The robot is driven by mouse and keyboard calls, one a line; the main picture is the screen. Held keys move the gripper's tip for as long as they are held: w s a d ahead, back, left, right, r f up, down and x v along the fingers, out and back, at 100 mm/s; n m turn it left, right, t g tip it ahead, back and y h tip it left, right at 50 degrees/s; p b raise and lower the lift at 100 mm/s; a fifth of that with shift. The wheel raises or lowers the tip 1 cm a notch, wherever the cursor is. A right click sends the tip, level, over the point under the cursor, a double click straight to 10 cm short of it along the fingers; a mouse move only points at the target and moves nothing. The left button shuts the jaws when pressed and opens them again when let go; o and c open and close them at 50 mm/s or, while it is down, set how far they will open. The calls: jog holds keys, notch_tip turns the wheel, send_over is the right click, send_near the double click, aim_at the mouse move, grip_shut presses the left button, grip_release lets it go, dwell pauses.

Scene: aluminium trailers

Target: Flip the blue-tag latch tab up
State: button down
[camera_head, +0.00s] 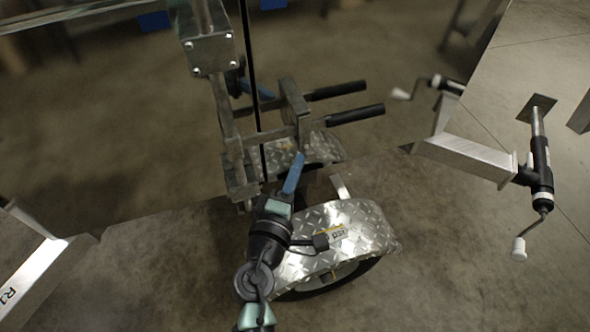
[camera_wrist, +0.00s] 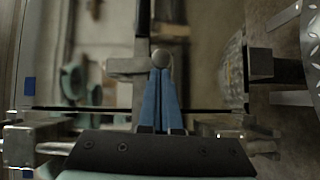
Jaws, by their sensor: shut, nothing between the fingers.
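My gripper (camera_head: 297,160) is shut, its blue fingers together and pointing up beside the metal trailer frame, above the near fender. In the wrist view the fingertips (camera_wrist: 160,72) are at a small round metal knob (camera_wrist: 161,58) on a grey bracket; I cannot tell whether they touch it. Nothing shows between the fingers. A blue patch (camera_wrist: 29,84) is at the left of the wrist view, and blue patches (camera_head: 155,20) show at the top of the head view. I cannot make out which part is the blue-tag latch tab, or its position.
A diamond-plate fender (camera_head: 345,225) over a wheel lies right beside my arm. Two black-gripped handles (camera_head: 355,115) stick out from the frame beyond it. A crank jack (camera_head: 541,170) stands at the right. A thin black post (camera_head: 252,80) rises near my gripper. Open floor lies between.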

jog(key=w+d+r+n+t+y+b, duration=0.25)
jog(key=d+n+t+y+b, duration=0.6)
jog(key=n+b, duration=1.45)
jog(key=s+f+m+b, duration=0.4)
jog(key=s+f+b, duration=0.4)
jog(key=s+f, duration=0.1)
jog(key=shift+a+f+h, duration=0.25)
jog(key=shift+f+h, duration=0.2)
